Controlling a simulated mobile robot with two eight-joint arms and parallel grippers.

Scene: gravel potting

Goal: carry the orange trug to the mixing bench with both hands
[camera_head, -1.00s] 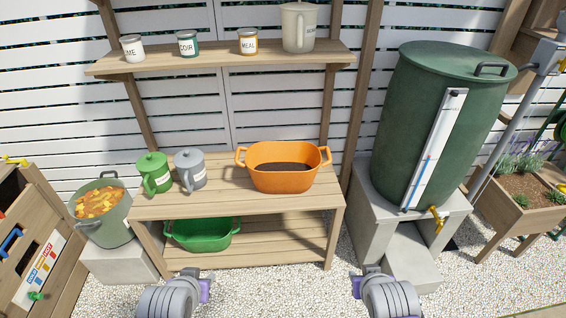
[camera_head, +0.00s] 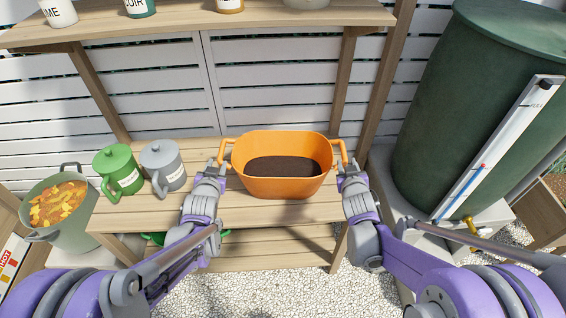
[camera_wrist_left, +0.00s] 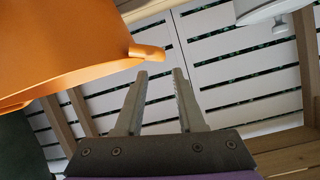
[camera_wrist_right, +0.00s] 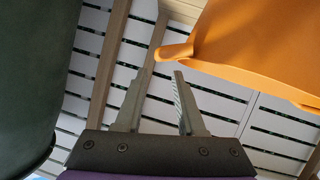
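The orange trug (camera_head: 284,187) stands upright on the wooden bench top, with dark soil (camera_head: 283,167) inside and a loop handle at each end. My left gripper (camera_head: 221,168) is at its left handle (camera_head: 226,150). In the left wrist view the two fingers (camera_wrist_left: 160,75) are apart, with the orange handle (camera_wrist_left: 147,52) just beyond their tips. My right gripper (camera_head: 346,168) is at the right handle (camera_head: 342,152). In the right wrist view its fingers (camera_wrist_right: 164,75) are also apart, with the handle (camera_wrist_right: 174,51) just beyond the tips. Neither gripper is closed on a handle.
A green lidded mug (camera_head: 119,172) and a grey one (camera_head: 163,167) stand left of the trug. A pot of orange chunks (camera_head: 58,206) is further left. A shelf with tins (camera_head: 200,22) hangs above. A green water barrel (camera_head: 455,110) stands to the right.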

